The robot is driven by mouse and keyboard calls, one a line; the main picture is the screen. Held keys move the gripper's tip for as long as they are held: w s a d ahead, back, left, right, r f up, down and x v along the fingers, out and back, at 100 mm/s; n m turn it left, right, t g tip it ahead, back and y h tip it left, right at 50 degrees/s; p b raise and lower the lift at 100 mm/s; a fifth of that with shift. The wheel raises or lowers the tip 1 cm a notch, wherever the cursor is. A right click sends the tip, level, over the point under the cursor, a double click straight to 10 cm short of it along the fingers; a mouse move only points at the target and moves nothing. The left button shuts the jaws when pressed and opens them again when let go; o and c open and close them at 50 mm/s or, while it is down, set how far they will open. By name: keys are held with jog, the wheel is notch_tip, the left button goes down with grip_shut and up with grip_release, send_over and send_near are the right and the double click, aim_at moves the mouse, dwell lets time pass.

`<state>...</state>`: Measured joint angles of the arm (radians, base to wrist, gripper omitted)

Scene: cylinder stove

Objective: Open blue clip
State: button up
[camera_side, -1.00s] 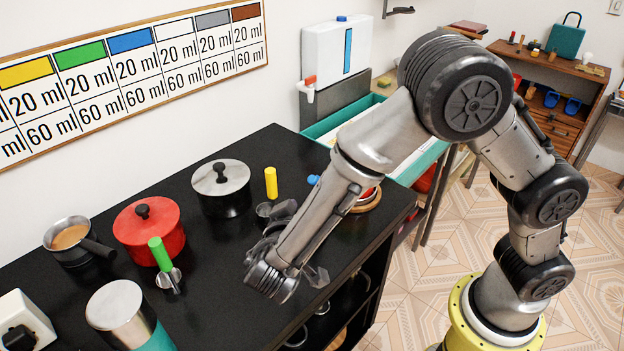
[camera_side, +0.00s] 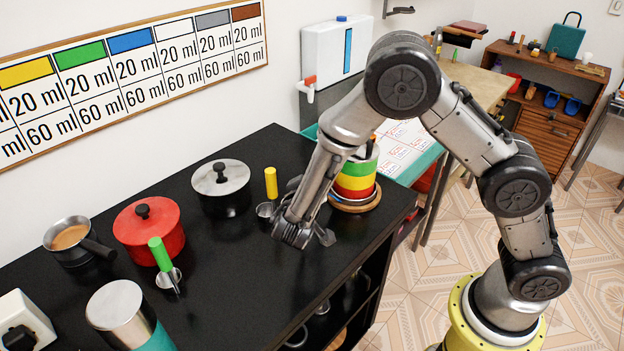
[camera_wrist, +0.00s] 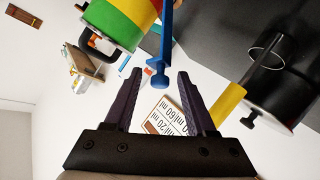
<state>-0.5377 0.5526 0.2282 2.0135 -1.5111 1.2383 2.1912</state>
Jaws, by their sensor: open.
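The blue clip (camera_wrist: 160,48) shows in the wrist view as a narrow blue piece with a knobbed lower end. It appears beside the green, yellow and red striped container (camera_wrist: 122,20); I cannot tell whether it is attached. My gripper (camera_wrist: 160,73) is open and empty, its dark fingers pointing toward the clip. The clip's lower end appears between the fingertips in the picture, without clear contact. In the side view, the striped container (camera_side: 355,182) stands on a round wooden base, just right of my gripper. The blue clip is hidden there behind my arm.
A yellow-handled scoop (camera_side: 271,184) stands left of my gripper, and shows close to the right finger in the wrist view (camera_wrist: 229,102). A lidded pot (camera_side: 222,190), red pot (camera_side: 148,232) and green-handled scoop (camera_side: 161,254) stand farther left.

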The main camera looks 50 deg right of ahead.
jog(key=shift+w+d+f, duration=0.1)
jog(key=shift+d, duration=0.1)
grip_shut()
dwell(1.4)
